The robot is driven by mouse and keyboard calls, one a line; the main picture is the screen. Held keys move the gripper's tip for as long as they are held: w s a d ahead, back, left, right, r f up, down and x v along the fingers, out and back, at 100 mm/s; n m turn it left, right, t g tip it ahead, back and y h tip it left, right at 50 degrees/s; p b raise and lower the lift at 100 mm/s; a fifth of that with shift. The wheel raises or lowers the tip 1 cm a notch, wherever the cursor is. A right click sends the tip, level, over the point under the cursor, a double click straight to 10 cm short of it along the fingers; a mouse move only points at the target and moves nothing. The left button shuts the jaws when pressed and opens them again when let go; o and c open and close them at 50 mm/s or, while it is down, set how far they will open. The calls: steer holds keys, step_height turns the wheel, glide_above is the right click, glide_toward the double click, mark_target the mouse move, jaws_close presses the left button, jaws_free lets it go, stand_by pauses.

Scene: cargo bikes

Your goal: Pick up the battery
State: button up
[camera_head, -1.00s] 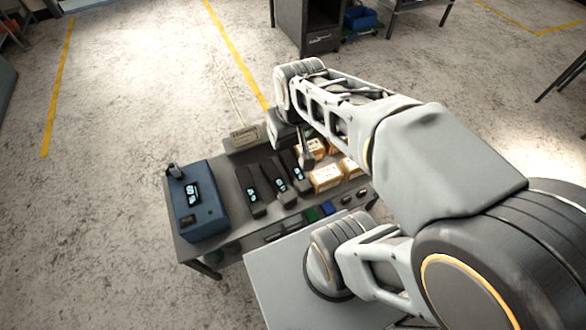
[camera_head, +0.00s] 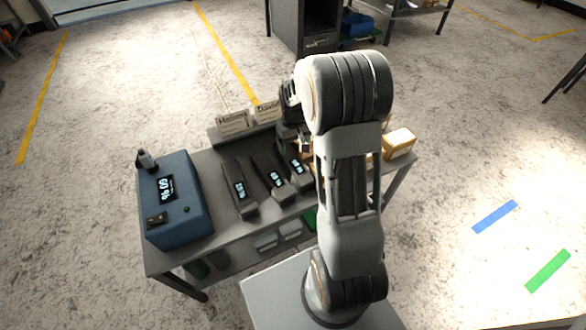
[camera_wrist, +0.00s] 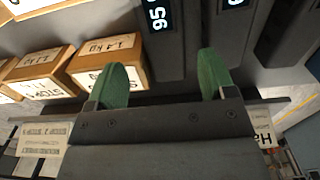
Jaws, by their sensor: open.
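Three dark grey batteries with lit displays lie side by side on the grey table: a left one (camera_head: 239,190), a middle one (camera_head: 271,178) and a right one (camera_head: 299,171). My gripper (camera_head: 298,143) is over the back of the table by the right battery, partly hidden by my arm. In the wrist view my gripper (camera_wrist: 163,83) shows two green fingers, open and empty. A battery reading 95 (camera_wrist: 168,62) appears between the fingertips; I cannot tell how far below. Two more batteries (camera_wrist: 229,35) (camera_wrist: 288,30) lie to its right there.
A blue box (camera_head: 180,215) with a display stands at the table's left end. Cardboard boxes (camera_head: 398,143) are on the right, also close to the left finger in the wrist view (camera_wrist: 105,62). Name cards (camera_head: 233,121) stand along the back edge of the table (camera_head: 215,257).

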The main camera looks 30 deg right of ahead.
mark_target(293, 160)
steer(key=shift+a+f+b, duration=0.15)
steer(key=shift+f+b, duration=1.2)
steer(key=shift+f, duration=3)
steer(key=shift+r, duration=0.1)
jaws_close()
